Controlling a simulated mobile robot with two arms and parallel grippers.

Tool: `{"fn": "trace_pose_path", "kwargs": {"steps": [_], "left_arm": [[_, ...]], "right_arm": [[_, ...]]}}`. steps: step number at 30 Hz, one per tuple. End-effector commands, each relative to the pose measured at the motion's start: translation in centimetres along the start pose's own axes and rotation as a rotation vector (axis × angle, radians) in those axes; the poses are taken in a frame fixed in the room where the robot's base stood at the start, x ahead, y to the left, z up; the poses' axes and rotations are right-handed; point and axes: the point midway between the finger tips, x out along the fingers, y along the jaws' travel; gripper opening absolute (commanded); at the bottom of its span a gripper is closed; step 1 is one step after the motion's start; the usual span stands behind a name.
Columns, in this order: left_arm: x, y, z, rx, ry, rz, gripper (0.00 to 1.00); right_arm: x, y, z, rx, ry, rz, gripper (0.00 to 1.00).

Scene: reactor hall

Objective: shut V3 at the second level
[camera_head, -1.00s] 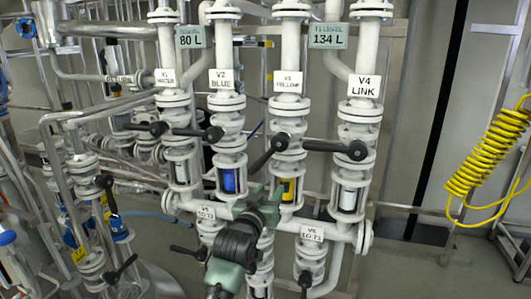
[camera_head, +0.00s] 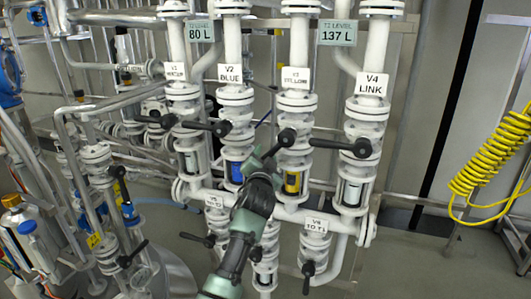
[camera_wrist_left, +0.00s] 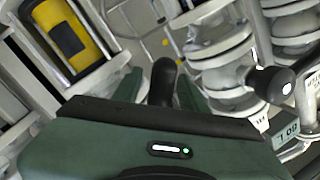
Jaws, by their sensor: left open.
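The V3 valve, marked by its "V3 YELLOW" label (camera_head: 296,78), stands third from the left in the row of white pipes. Its black handle (camera_head: 287,138) slants down and to the left. My left gripper (camera_head: 266,158) is at the lower end of this handle. In the left wrist view, a black handle (camera_wrist_left: 163,80) stands between the green fingers of my left gripper (camera_wrist_left: 158,90), which are open on either side of it. Whether they touch it is unclear. My right gripper is not in view.
V2's handle (camera_head: 221,128) is close on the left, V4's handle (camera_head: 362,148) on the right. A yellow-filled sight glass (camera_head: 292,183) sits under V3. The T2 level sign (camera_head: 337,33) reads 137 L. A yellow coiled hose (camera_head: 490,150) hangs at right.

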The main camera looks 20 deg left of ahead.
Motion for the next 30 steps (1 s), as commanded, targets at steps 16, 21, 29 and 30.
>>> {"fn": "trace_pose_path", "kwargs": {"steps": [16,21,29,30], "left_arm": [[0.71,0.07,-0.01,-0.001,0.001,0.001,0.03],[0.71,0.08,-0.01,-0.001,0.001,0.002,0.00],[0.70,0.09,-0.01,-0.001,0.001,0.002,0.00],[0.70,0.10,0.00,-0.001,0.001,0.002,0.00]], "right_arm": [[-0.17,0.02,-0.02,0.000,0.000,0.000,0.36],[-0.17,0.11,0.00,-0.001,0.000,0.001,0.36],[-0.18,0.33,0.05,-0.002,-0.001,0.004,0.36],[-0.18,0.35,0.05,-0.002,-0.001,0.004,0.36]]}}
